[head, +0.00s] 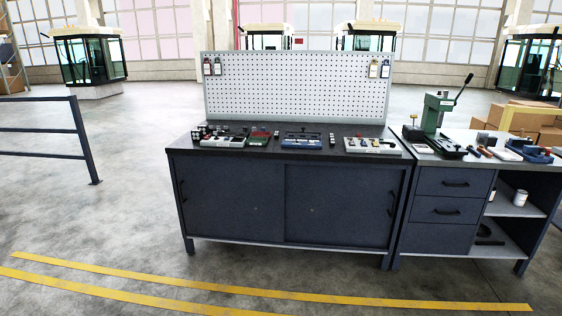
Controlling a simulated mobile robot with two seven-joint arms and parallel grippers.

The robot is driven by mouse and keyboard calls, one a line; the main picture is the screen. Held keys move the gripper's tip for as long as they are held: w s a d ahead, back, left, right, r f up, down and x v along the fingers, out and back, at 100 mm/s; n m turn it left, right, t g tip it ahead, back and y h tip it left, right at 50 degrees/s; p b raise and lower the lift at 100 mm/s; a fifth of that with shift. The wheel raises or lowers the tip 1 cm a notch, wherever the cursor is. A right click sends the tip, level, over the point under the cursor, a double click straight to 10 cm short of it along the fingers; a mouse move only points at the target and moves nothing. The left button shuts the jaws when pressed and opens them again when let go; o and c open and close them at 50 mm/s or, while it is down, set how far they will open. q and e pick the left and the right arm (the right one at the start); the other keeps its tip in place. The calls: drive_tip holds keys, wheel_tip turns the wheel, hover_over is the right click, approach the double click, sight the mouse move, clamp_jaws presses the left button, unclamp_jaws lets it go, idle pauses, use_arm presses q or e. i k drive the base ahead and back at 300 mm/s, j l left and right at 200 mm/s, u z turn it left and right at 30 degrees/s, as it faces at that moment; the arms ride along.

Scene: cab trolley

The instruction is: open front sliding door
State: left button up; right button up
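A dark blue workbench cabinet with two front sliding doors stands in the middle of the head view. The left door (232,200) has a dark upright handle (182,190) near its left edge. The right door (335,208) has a dark upright handle (391,204) near its right edge. The two doors meet near the middle of the front, and no open gap shows between them. Neither of my grippers is in view.
The black benchtop (270,152) holds several tool trays, with a white pegboard (300,85) behind. A drawer bench (448,200) with a green press (435,115) adjoins at right. A railing (45,130) stands at left. The floor in front, with yellow lines (150,292), is clear.

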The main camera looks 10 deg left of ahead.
sight(238, 200)
drive_tip(key=i+u, duration=0.15)
drive_tip(key=i, duration=0.55)
drive_tip(key=i+l+u, duration=0.15)
drive_tip(key=i, duration=0.5)
drive_tip(key=i+j+u, duration=0.1)
drive_tip(key=i+u, duration=0.25)
drive_tip(key=i, duration=0.25)
drive_tip(key=i+u, duration=0.3)
drive_tip(key=i, duration=0.35)
drive_tip(key=i+j+z, duration=0.15)
drive_tip(key=i+j, duration=0.2)
drive_tip(key=i, duration=0.2)
drive_tip(key=i+j+z, duration=0.15)
drive_tip(key=i+j, duration=0.3)
drive_tip(key=i, duration=0.1)
